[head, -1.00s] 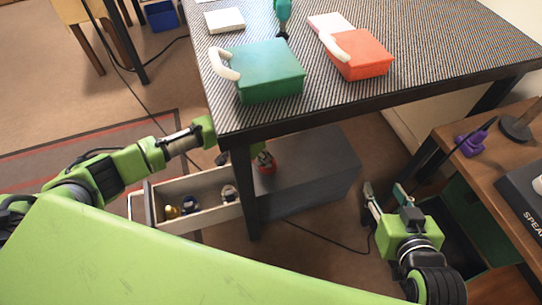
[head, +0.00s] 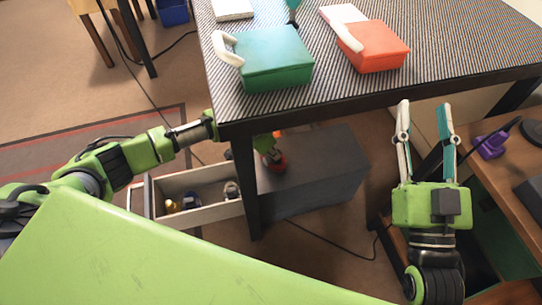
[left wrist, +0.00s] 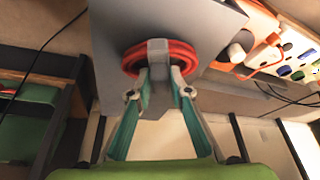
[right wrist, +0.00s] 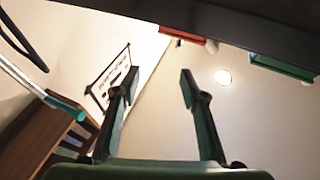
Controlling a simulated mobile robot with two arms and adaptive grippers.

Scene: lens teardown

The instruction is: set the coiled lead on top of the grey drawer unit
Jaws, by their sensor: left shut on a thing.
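The coiled lead is red. It shows at the grey drawer unit's top in the head view (head: 279,166) and between my left fingers in the left wrist view (left wrist: 186,52). The grey drawer unit (head: 322,165) stands under the table, its drawer (head: 212,210) pulled out to the left. My left gripper (left wrist: 160,76) is shut on the coil; in the head view the table corner partly hides it. I cannot tell whether the coil touches the unit's top. My right gripper (head: 424,108) is open and empty, pointing up right of the table's front edge.
The striped table (head: 330,95) overhangs the unit, with its black leg (head: 245,190) in front. A green box (head: 265,62) and an orange box (head: 372,50) sit on it. Small items lie in the open drawer. A wooden desk with a purple object (head: 491,146) is at right.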

